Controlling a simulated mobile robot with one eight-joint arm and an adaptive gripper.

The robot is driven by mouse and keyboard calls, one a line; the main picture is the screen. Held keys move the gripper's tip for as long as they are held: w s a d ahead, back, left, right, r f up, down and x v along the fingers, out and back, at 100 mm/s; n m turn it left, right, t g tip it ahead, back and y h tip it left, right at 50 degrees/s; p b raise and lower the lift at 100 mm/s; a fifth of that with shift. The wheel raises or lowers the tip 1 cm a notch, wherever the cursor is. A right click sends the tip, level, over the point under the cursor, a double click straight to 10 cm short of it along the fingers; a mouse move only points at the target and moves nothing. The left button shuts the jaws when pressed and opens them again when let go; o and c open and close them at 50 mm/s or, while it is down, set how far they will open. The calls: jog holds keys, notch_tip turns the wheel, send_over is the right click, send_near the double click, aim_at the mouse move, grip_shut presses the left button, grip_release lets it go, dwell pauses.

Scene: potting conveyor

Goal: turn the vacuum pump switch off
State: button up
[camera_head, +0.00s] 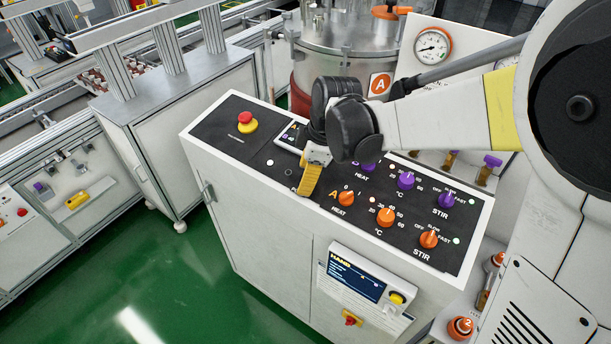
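My gripper (310,181), with yellow fingers, is over the left middle of the black control panel (216,127) on the white cabinet. Its fingertips point down at the panel. I cannot tell whether they touch it or whether the fingers are apart. No label for the vacuum pump can be read. The switch is not clearly visible and may be behind my gripper and the dark wrist. A small lit white lamp (270,162) is just left of the fingers.
A red emergency stop (246,121) is at the panel's left. Orange knobs (386,217) and purple knobs (405,180) are to the right of my gripper. A metal vessel (340,45) stands behind the panel. A hand unit (357,284) hangs on the cabinet front.

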jog(key=v, duration=1.1)
jog(key=shift+r, duration=0.35)
jog(key=shift+s, duration=0.15)
